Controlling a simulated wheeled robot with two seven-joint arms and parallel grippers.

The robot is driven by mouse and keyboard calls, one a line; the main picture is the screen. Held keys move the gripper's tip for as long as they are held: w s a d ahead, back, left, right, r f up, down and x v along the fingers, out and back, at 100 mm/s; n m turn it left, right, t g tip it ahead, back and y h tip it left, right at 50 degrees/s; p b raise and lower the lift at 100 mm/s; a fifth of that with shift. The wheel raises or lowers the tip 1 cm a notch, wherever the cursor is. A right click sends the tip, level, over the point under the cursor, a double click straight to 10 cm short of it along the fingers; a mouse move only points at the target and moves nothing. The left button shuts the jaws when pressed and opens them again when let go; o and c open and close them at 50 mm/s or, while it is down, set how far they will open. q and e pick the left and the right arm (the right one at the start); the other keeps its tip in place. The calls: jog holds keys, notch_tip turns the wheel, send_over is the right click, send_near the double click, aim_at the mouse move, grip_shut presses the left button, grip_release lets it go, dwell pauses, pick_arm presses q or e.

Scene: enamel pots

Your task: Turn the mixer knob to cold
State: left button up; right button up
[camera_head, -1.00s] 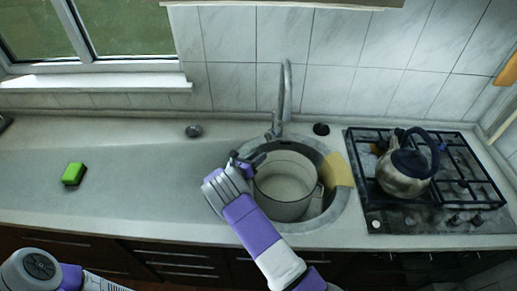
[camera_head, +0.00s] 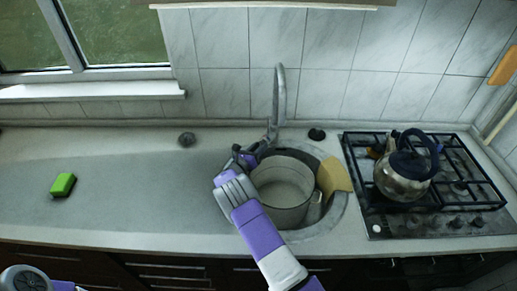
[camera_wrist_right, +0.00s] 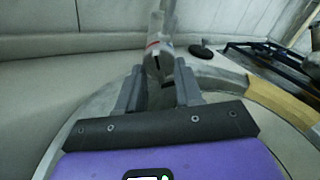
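The mixer tap (camera_head: 279,95) is a grey metal spout standing behind the sink, and its base (camera_head: 271,134) is partly hidden by my right gripper. In the right wrist view the mixer body (camera_wrist_right: 158,58) stands just beyond and between the fingertips, with a small red mark on it. The knob itself is hard to make out. My right gripper (camera_head: 250,153) is at the back left rim of the sink, close to the mixer base. Its fingers are apart in the right wrist view (camera_wrist_right: 158,84); contact with the mixer cannot be told. My left gripper is out of view.
A white pot (camera_head: 284,208) stands in the round sink (camera_head: 340,208), beside a tan board (camera_head: 334,176). A kettle (camera_head: 400,185) stands on the gas hob (camera_head: 410,226) at right. A green sponge (camera_head: 63,184) lies left; the counter there is mostly clear.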

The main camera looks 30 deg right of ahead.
grip_shut()
dwell(0.3)
jog(key=shift+m+b, duration=5.6)
jog(key=shift+m, duration=0.7)
